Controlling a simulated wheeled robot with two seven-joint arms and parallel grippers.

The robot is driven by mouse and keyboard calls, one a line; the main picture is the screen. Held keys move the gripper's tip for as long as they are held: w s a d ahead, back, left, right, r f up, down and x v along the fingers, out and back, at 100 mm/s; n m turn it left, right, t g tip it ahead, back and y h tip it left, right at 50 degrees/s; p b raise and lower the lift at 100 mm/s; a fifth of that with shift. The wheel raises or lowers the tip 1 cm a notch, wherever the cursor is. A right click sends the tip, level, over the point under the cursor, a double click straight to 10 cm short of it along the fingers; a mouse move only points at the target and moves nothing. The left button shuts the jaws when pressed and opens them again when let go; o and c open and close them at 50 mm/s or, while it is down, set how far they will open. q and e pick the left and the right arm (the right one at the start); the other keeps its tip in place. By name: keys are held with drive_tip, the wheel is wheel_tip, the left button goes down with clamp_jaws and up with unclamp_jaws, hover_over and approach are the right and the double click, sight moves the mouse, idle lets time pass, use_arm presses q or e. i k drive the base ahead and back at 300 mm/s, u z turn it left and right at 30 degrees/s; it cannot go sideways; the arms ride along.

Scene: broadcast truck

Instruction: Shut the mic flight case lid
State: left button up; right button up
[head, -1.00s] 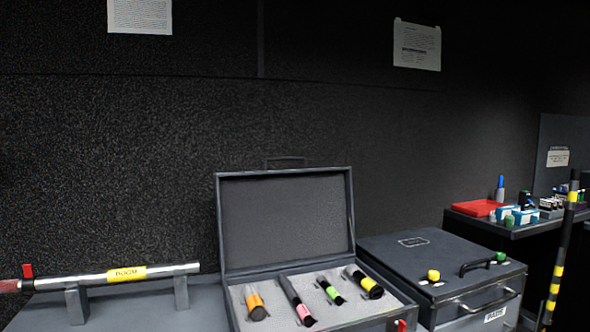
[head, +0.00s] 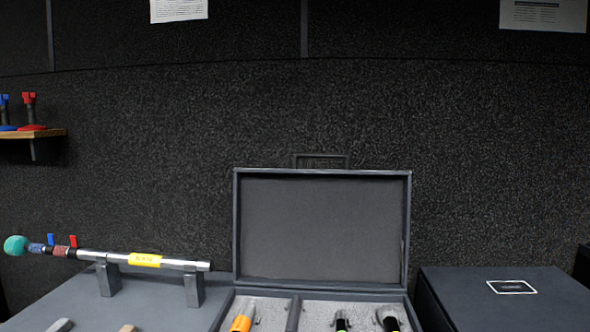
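The mic flight case stands open in the lower middle of the head view. Its lid (head: 322,228) is raised upright at the back, with a dark lining and a handle (head: 320,161) on its top edge. The base (head: 294,314) shows only in part at the bottom edge of the picture. Light foam in it holds an orange-banded mic (head: 242,321) at the left and two dark mics at the right, one of them at the far right (head: 388,319). The front of the case is cut off. Neither of my grippers shows.
Left of the case, a silver boom pole (head: 180,263) with a yellow label lies on two grey rests on a grey surface. A dark closed case (head: 510,300) stands at the right, with a narrow gap between. A wooden shelf (head: 40,134) with red and blue items hangs at far left.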

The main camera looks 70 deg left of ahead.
sight(347, 230)
drive_tip(key=u, duration=1.95)
